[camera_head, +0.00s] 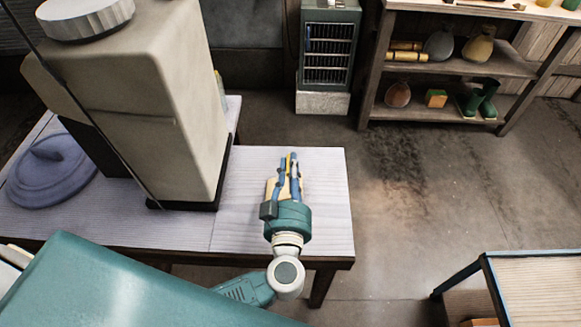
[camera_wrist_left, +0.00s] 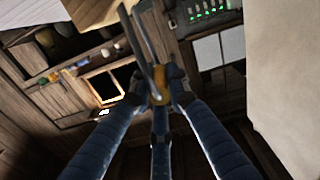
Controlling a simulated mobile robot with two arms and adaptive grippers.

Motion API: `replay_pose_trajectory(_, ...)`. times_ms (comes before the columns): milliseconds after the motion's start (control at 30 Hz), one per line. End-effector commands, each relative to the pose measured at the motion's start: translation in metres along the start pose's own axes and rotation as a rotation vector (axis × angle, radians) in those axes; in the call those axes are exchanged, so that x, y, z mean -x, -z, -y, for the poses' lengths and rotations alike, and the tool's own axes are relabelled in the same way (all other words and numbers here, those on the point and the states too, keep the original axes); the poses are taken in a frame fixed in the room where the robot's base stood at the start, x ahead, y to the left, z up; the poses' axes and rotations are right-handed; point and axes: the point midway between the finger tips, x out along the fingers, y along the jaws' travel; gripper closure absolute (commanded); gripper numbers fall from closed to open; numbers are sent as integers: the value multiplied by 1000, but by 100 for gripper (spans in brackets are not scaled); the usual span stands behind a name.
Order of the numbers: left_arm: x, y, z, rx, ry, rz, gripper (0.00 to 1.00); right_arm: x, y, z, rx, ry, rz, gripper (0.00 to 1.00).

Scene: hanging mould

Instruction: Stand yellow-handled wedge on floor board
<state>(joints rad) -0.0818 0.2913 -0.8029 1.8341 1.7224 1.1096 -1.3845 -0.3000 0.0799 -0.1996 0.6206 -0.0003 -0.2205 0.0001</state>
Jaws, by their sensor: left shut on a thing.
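My left gripper (camera_head: 287,165) is above the right part of the pale table, its blue fingers pointing away from me. It is shut on the yellow-handled wedge; a thin yellow strip of the wedge (camera_head: 288,163) shows between the fingers. In the left wrist view the fingertips (camera_wrist_left: 160,88) close around its yellow-orange handle (camera_wrist_left: 160,97), and a long dark grey part (camera_wrist_left: 143,42) extends up beyond them. The fingers hide much of the wedge. I cannot pick out the floor board with certainty. My right gripper is not in view.
A tall beige machine (camera_head: 165,110) stands left of the gripper on the pale table (camera_head: 325,205). A blue-grey lid (camera_head: 50,180) lies at far left. A slatted table (camera_head: 540,290) is at lower right, shelves (camera_head: 455,65) at the back. Open concrete floor (camera_head: 430,190) lies to the right.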

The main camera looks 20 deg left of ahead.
Motion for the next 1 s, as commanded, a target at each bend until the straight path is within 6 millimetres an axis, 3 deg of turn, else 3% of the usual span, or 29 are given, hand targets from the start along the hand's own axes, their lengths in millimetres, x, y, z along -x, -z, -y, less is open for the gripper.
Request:
replay_pose_trajectory(333, 0, -2, 0, 1, 0, -1, 100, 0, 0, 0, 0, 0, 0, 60)
replay_pose_trajectory(367, 0, -2, 0, 1, 0, 0, 78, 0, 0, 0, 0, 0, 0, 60)
replay_pose_trajectory(433, 0, -2, 0, 1, 0, 0, 65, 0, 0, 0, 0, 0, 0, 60)
replay_pose_trajectory(767, 0, 1, 0, 1, 0, -1, 65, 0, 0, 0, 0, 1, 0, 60)
replay_pose_trajectory(1000, 36, -2, 0, 2, 0, 6, 65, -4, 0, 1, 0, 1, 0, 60)
